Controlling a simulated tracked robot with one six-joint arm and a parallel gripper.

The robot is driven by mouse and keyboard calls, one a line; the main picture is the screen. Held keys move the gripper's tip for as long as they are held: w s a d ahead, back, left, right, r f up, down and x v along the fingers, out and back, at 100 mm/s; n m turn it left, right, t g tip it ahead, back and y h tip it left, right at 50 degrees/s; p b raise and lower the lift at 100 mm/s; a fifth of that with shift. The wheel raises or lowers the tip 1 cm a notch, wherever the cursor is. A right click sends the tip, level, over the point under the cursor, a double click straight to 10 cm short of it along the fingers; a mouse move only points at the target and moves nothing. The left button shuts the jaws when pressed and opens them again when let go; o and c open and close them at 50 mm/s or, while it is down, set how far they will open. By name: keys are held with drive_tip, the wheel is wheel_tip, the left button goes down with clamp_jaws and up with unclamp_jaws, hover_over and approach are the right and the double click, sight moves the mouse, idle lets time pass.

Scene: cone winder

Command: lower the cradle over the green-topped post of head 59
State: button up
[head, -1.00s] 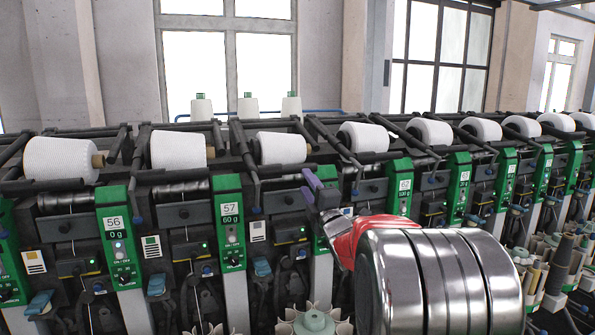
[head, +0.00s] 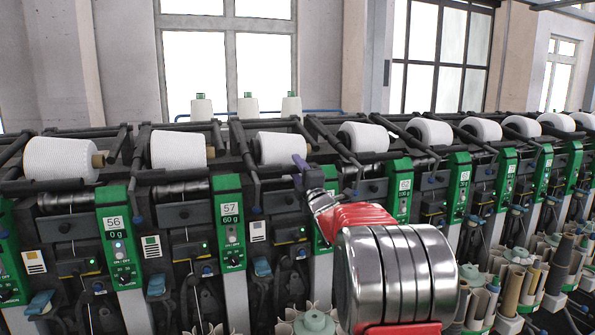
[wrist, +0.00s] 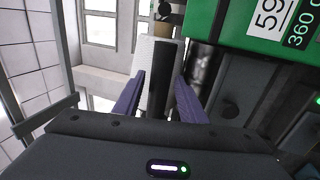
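My gripper (head: 300,168) has purple fingers and reaches over the machine beside the right end of a white cone (head: 282,148). In the wrist view my gripper (wrist: 158,100) is open, its fingers apart. A dark bar (wrist: 166,78), apparently part of the cradle, runs in the gap between them, with white yarn (wrist: 145,75) behind it. I cannot tell whether the fingers touch the bar. The green post top (wrist: 245,22) marked 59 and 360 g fills the upper right of the wrist view. In the head view a green post (head: 319,240) is mostly hidden behind my arm.
Green panels marked 56 (head: 114,235) and 57 (head: 229,225) stand to the left. More cones on black cradles line the machine to the right, such as this cone (head: 363,137). Spare bobbins (head: 512,290) stand at the lower right.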

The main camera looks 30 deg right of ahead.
drive_tip(key=shift+c, duration=0.2)
drive_tip(key=shift+f, duration=0.1)
clamp_jaws()
